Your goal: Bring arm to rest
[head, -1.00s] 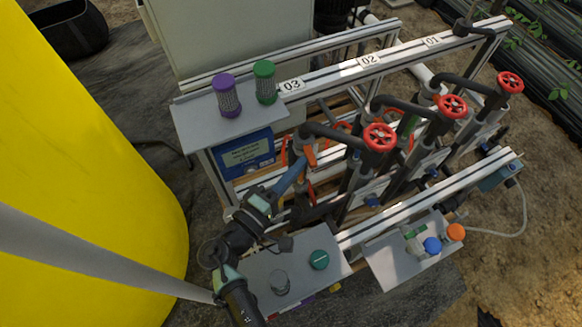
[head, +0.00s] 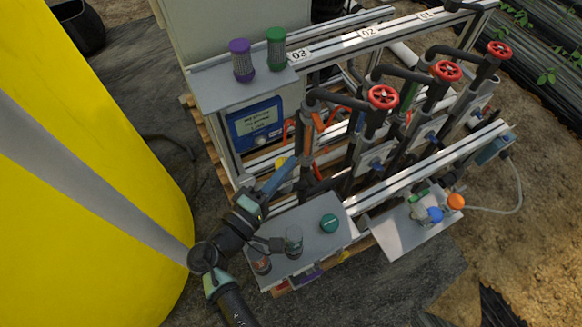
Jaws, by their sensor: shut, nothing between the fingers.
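My arm rises from the bottom of the head view, bends beside the yellow tank, and runs up and right toward the skid. My gripper (head: 288,168) is at its end, with a blue part pointing up and right in front of the skid frame. The fingertips are small and hard to make out against the pipes. It is shut and holds nothing that I can see. The wrist is above the left edge of the lower grey shelf (head: 312,226); contact cannot be told.
The yellow tank (head: 90,200) fills the left. The shelf bears a clear jar (head: 293,241), a reddish jar (head: 260,262) and a green cap (head: 329,223). Red valve wheels (head: 382,97) stand right. Purple (head: 241,60) and green (head: 276,48) filters stand on the upper shelf (head: 222,92).

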